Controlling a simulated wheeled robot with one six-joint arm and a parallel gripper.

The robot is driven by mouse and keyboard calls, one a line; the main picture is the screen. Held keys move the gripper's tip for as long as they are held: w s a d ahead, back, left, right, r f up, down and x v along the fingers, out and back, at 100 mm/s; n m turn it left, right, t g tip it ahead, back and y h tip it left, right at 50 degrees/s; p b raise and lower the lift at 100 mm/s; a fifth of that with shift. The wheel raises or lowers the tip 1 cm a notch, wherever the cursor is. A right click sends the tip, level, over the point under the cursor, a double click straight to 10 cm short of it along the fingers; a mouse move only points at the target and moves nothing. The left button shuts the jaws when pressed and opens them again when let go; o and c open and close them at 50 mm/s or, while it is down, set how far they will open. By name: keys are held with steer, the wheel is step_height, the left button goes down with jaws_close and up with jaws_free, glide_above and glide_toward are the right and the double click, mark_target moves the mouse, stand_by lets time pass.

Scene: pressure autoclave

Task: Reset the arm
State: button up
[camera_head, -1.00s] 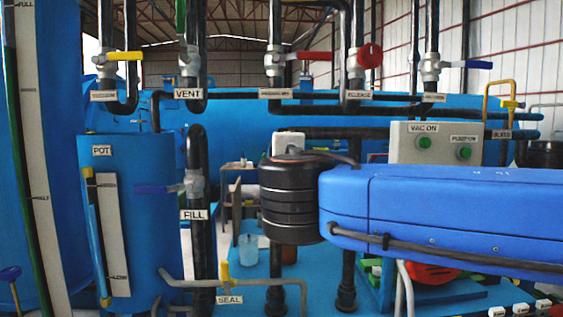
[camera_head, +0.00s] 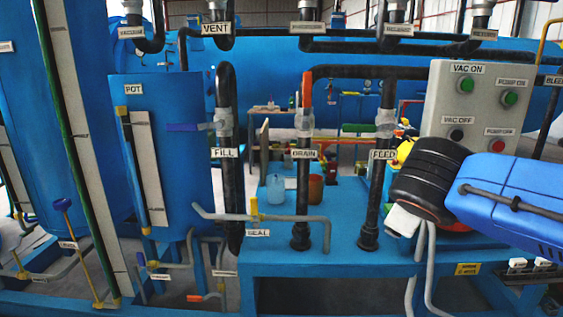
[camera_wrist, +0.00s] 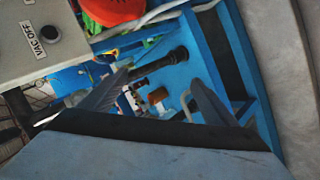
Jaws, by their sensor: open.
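My gripper (camera_wrist: 160,78) shows in the wrist view with its two grey fingers spread apart and nothing between them. It points at the blue frame and pipework, with free space around the fingertips. In the head view my blue arm reaches in from the right edge, and its black joint hangs in front of the lower part of the control box (camera_head: 437,98). The gripper fingers cannot be made out in the head view. The control box also shows at the upper left of the wrist view (camera_wrist: 62,12), close to my wrist.
The FEED pipe (camera_head: 386,150) stands just left of my arm's black joint. The DRAIN pipe (camera_head: 302,190), FILL pipe (camera_head: 228,150) and blue pot (camera_head: 185,190) stand farther left. A blue platform (camera_head: 335,230) lies below. A red part (camera_wrist: 113,10) is near the wrist view's top.

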steer(key=s+d+f+m+g+y, duration=0.2)
steer(key=s+f+m+g+y, duration=0.2)
steer(key=s+f+m, duration=0.5)
steer(key=s+f+g, duration=0.1)
steer(key=s+f, duration=0.5)
steer(key=f, duration=0.3)
steer(key=shift+d, duration=0.2)
